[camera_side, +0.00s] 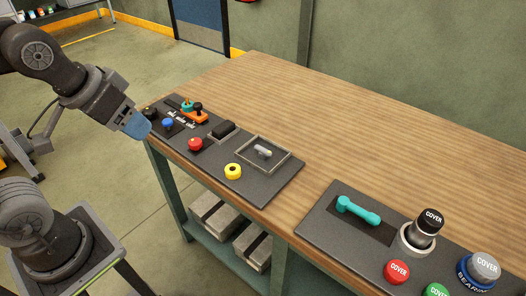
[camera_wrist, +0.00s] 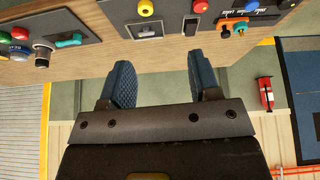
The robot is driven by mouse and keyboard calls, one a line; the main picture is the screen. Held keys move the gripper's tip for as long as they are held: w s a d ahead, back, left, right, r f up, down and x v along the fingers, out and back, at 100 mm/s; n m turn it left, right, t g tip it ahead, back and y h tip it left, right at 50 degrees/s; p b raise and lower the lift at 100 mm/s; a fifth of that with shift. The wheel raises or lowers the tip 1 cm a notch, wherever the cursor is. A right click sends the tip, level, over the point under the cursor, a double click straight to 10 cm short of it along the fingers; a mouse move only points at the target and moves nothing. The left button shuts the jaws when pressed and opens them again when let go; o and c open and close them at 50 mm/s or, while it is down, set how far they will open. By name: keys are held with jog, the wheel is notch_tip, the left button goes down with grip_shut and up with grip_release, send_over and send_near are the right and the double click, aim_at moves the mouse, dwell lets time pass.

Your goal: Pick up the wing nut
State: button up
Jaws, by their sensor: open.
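A small grey metal piece, which looks like the wing nut (camera_side: 263,152), lies inside a shallow square tray (camera_side: 284,162) on the dark panel at the bench's front edge. The tray also shows in the wrist view (camera_wrist: 128,28), near the top, with the small pale piece (camera_wrist: 146,30) inside it too small to make out well. My gripper (camera_side: 138,127) is at the left end of the bench, well to the left of the tray. In the wrist view its two blue fingers (camera_wrist: 158,62) are apart with nothing between them.
A second panel at right holds a teal dumbbell shape (camera_side: 357,210) and capped parts. The wooden top behind is clear.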

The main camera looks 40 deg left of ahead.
jog(key=w+d+r+n+g, duration=0.15)
jog(key=w+n, duration=0.25)
jog(key=w, duration=0.4)
jog(key=n+g, duration=0.4)
jog(key=n, duration=0.9)
send_over(263, 149)
notch_tip(263, 149, down, 11)
notch_tip(263, 149, down, 8)
jog(key=shift+s+d+f, duration=0.1)
jog(key=shift+d+f, duration=0.05)
jog(key=shift+f, duration=0.05)
jog(key=shift+a+f, duration=0.2)
jog(key=shift+f, duration=2.45)
jog(key=shift+c, duration=0.3)
jog(key=c, duration=1)
jog(key=shift+o, duration=0.2)
